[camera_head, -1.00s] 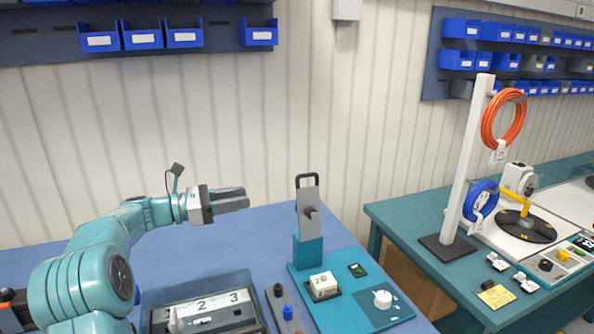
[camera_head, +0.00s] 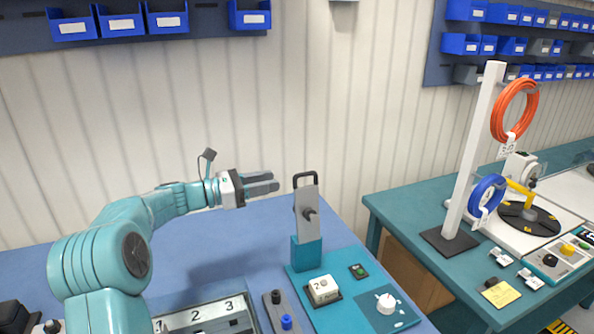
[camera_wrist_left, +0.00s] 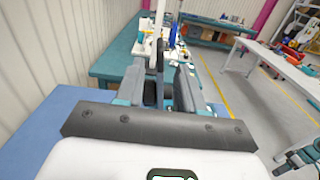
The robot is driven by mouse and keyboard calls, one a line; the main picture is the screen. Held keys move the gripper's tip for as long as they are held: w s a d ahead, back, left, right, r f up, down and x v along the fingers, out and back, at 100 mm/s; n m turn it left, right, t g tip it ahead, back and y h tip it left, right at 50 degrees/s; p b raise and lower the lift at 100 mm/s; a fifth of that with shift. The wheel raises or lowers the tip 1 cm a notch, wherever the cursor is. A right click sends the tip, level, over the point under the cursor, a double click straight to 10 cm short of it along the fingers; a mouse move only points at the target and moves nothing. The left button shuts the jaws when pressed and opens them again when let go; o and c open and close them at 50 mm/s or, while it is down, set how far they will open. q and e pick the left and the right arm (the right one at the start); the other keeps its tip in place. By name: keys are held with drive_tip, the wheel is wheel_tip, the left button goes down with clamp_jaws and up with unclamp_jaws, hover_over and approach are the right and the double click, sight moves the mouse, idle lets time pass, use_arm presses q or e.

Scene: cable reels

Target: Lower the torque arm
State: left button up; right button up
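The torque arm (camera_head: 307,212) is a grey plate with a black loop handle at its top. It stands upright on a teal block (camera_head: 306,254) on a teal board. My left gripper (camera_head: 264,183) is left of the handle at about its height in the picture, apart from it. Its two fingers point right. In the left wrist view the fingers (camera_wrist_left: 160,88) are apart, with a dark upright part, probably the handle, seen between them. A teal and dark part at that view's lower right edge may be my right arm; its fingers are unclear.
The teal board (camera_head: 345,308) also carries a white block marked 2 and a white knob (camera_head: 386,303). A tray numbered 1, 2, 3 (camera_head: 205,318) lies in front. A second bench at right holds a white post (camera_head: 472,160) with orange and blue cable coils.

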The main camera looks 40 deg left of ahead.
sight(297, 176)
use_arm(q)
drive_tip(key=x, duration=0.3)
drive_tip(key=p+x, duration=0.1)
drive_tip(key=x, duration=0.2)
drive_tip(key=shift+d+r, duration=0.2)
drive_tip(key=w, duration=0.1)
drive_tip(key=w+p, duration=0.1)
drive_tip(key=shift+w+d+f, duration=0.3)
drive_tip(key=shift+d, duration=0.1)
drive_tip(key=shift+s+r, duration=0.15)
drive_tip(key=shift+s, duration=0.3)
drive_tip(key=c, duration=0.3)
clamp_jaws()
